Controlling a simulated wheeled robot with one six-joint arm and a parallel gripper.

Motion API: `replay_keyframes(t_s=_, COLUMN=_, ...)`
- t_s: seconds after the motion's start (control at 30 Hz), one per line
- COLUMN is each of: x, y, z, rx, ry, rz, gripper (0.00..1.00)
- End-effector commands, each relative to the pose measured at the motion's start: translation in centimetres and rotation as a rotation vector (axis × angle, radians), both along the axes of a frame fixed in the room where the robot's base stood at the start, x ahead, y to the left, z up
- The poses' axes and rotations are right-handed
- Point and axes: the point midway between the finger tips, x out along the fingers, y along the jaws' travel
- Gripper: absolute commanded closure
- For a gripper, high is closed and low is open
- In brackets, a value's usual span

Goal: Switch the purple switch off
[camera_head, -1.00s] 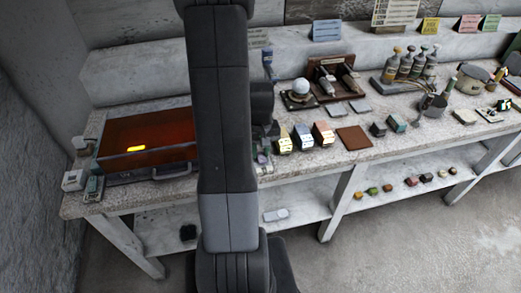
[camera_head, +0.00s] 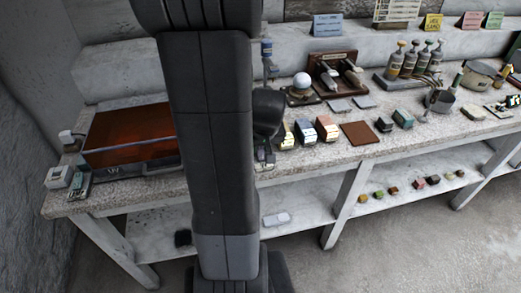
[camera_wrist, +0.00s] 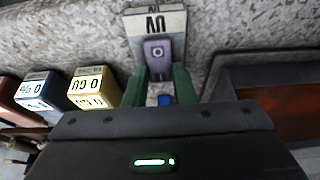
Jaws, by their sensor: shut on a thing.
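The purple switch (camera_wrist: 158,52) shows in the wrist view as a grey-purple piece with a pale ring mark, in front of a pale plate (camera_wrist: 155,20) lettered upside down, apparently "ON". My gripper (camera_wrist: 160,85) reaches it with two green fingers, one on each side, and is shut on it. A small blue part (camera_wrist: 165,100) shows between the fingers. In the head view my gripper (camera_head: 267,145) is at the bench's front edge, left of the labelled blocks. My arm and gripper hide most of the switch there, and its on or off position is unclear.
A yellow block (camera_head: 284,136), a blue block (camera_head: 305,132) and an orange block (camera_head: 327,128) stand close to the right. A case with a red-brown lid (camera_head: 128,130) lies to the left. A brown square mat (camera_head: 360,133) lies farther right. A shelf runs below.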

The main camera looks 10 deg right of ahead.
Motion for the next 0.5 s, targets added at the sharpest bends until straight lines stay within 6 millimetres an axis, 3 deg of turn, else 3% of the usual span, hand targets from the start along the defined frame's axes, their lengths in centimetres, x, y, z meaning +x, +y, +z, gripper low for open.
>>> replay_keyframes(t_s=0.23, x=0.07, y=-0.02, z=0.11, rx=-0.001, ry=-0.002, rz=0.0, gripper=0.99)
replay_keyframes(t_s=0.27, x=0.07, y=-0.02, z=0.11, rx=-0.001, ry=-0.002, rz=0.0, gripper=0.71)
replay_keyframes(t_s=0.33, x=0.06, y=-0.02, z=0.1, rx=0.0, ry=-0.001, rz=0.0, gripper=0.57)
replay_keyframes(t_s=0.5, x=0.04, y=-0.01, z=0.07, rx=0.0, ry=0.0, rz=0.0, gripper=0.55)
